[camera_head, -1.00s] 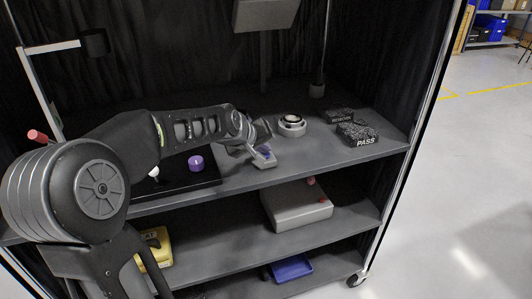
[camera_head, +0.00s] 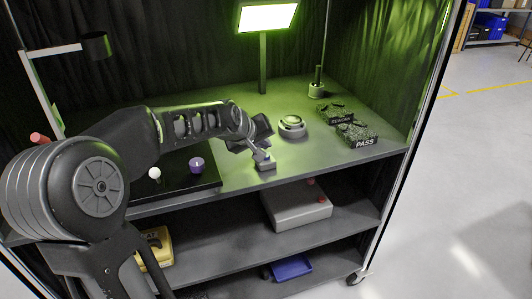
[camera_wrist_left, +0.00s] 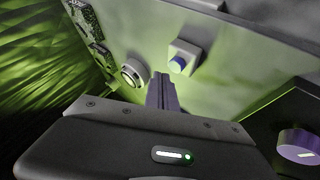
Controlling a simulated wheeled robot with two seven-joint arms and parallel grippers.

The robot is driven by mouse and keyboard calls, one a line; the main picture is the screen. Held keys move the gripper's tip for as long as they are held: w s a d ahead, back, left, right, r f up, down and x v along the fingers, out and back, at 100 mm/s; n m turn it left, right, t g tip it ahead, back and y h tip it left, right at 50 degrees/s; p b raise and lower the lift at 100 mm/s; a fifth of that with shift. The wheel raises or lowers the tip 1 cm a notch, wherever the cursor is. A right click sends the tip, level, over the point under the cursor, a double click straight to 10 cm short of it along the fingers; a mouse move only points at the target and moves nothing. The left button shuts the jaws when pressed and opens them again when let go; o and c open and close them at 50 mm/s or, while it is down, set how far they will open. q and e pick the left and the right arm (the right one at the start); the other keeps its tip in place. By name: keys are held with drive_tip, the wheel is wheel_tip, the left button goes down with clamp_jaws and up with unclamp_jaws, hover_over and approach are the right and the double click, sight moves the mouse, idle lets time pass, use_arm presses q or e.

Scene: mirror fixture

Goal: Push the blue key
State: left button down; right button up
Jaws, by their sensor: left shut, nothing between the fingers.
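The blue key (camera_wrist_left: 177,65) sits on a small light grey box (camera_wrist_left: 185,52) in the left wrist view. In the head view this box (camera_head: 266,165) is near the front edge of the top shelf, and the key is mostly hidden by my gripper. My left gripper (camera_head: 260,151) is shut and empty, right above the box. In the left wrist view its closed fingertips (camera_wrist_left: 161,76) show just beside the key; whether they touch it I cannot tell. My right gripper is not in view.
A lit lamp panel (camera_head: 267,16) stands at the back. A black board (camera_head: 180,186) with a purple knob (camera_head: 197,163) and white ball (camera_head: 154,173) is left.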

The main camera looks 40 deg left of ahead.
use_arm(q)
wheel_tip(320, 180, up, 6)
drive_tip(key=p, duration=0.4)
